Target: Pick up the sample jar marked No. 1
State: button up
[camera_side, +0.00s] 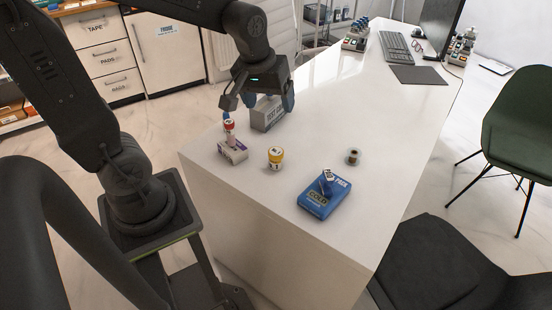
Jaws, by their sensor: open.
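A small jar with a yellow lid (275,157) stands upright on the white desk (310,120); its small label appears to show a 1. My gripper (259,101) is open above the desk, behind and slightly left of this jar and apart from it. A grey box (267,114) is below and between the fingers; I cannot tell if they touch it. A red-lidded container (229,128) stands on a small white and purple box (233,151), left of the yellow-lidded jar. Nothing is seen held.
A blue cold pack box (324,196) with a small blue and white item (327,180) on it lies at the front right. A keyboard (395,47) and monitor (440,27) are at the far end. The desk's middle is clear.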

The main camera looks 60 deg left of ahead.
jog(key=w+a+f+n+g, duration=0.2)
jog(key=w+a+f+n, duration=0.35)
jog(key=f, duration=0.25)
jog(key=n, duration=0.3)
send_over(276, 151)
notch_tip(276, 151, down, 6)
jog(key=r, duration=0.1)
jog(key=shift+n+g+h, duration=0.25)
jog(key=shift+g+h, duration=0.05)
jog(key=shift+g, duration=0.2)
notch_tip(276, 151, down, 9)
jog(key=shift+f, duration=0.1)
jog(key=shift+d+f, duration=0.1)
jog(key=shift+f, duration=2.85)
jog(key=c, duration=1)
